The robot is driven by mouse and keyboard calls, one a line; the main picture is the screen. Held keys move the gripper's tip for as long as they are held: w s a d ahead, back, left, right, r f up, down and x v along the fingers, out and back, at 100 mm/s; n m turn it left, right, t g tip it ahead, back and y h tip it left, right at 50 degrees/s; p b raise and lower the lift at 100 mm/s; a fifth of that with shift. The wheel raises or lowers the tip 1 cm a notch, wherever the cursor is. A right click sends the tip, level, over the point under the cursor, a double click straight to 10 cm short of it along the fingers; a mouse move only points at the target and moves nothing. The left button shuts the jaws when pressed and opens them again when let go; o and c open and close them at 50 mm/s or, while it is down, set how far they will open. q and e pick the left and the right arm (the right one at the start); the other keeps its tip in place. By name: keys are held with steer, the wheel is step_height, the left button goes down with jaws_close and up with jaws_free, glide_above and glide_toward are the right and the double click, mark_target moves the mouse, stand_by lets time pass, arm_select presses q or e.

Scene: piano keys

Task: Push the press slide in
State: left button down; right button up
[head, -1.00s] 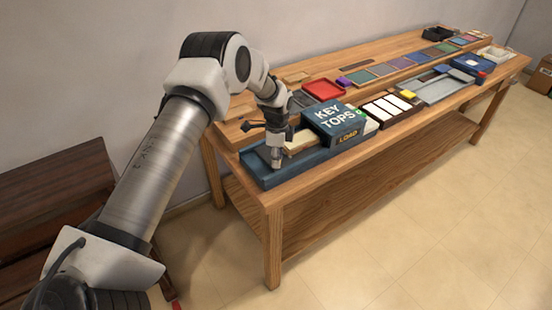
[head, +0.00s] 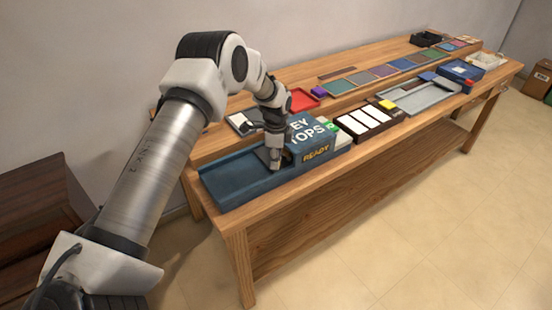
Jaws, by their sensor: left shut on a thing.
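The blue key-tops press (head: 318,146) stands near the left end of the bench, and its front label reads READY. Its long blue trough (head: 222,184) runs out to the left and looks empty there. My left gripper (head: 275,166) points down at the mouth of the press housing, right beside it. It is shut on the press slide, which is mostly hidden by the fingers and the housing. No pale wooden piece shows outside the housing. My right gripper is not in view.
To the right of the press stand a dark tray with white key tops (head: 365,122), a yellow block (head: 387,104) and a grey tray (head: 425,97). A red tray (head: 303,100) and a purple block (head: 318,92) lie behind. The trough's left part is clear.

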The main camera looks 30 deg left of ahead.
arm_select(q)
steer(key=shift+d, duration=0.1)
steer(key=c, duration=1.2)
jaws_free()
steer(key=shift+o, duration=1.3)
steer(key=shift+w+d+f, duration=0.1)
steer(key=shift+w, duration=0.2)
steer(key=shift+r, duration=0.35)
step_height(320, 180, up, 11)
steer(key=shift+d, duration=0.1)
